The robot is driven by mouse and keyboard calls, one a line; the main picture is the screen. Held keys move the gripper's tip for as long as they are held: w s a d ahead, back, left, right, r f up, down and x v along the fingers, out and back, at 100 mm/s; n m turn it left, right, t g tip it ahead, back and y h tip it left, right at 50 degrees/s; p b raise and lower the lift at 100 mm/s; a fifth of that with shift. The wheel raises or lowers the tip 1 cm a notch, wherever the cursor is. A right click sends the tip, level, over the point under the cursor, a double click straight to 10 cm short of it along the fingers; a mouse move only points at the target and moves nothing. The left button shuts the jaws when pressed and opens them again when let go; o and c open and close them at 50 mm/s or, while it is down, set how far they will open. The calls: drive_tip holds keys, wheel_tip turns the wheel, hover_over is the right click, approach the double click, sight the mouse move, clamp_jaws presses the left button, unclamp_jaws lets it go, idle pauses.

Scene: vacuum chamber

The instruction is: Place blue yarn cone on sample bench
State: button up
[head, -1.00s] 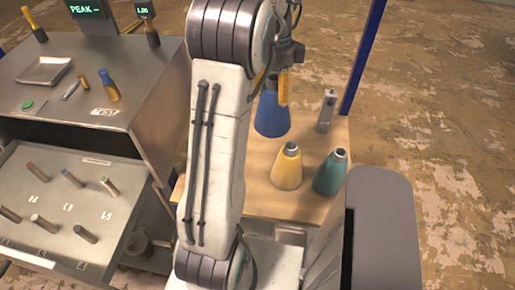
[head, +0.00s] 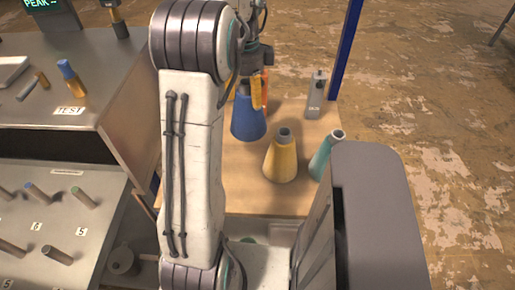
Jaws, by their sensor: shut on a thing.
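The blue yarn cone (head: 248,122) is upright in the head view, over the far part of a wooden-topped surface. My gripper (head: 252,93) is shut on its top from above, with orange-yellow fingers. I cannot tell whether the cone's base touches the wood or hangs just above it. The wooden top (head: 228,190) also bears a yellow cone (head: 281,160) and a teal cone (head: 326,155), which is partly hidden by a grey part at the right. The metal bench (head: 110,95) with a TEST label stands to the left; I cannot tell which surface is the sample bench.
A grey device (head: 315,95) stands at the wooden top's back right, near a blue post (head: 346,50). A sloped panel (head: 60,215) with several pegs is at the lower left. A blue-and-yellow tool (head: 72,80) is on the metal bench. Open floor (head: 440,130) lies at the right.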

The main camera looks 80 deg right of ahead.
wheel_tip(320, 180, down, 10)
drive_tip(key=shift+f, duration=0.2)
idle(0.5)
drive_tip(key=o, duration=1.2)
wheel_tip(320, 180, up, 12)
idle(0.4)
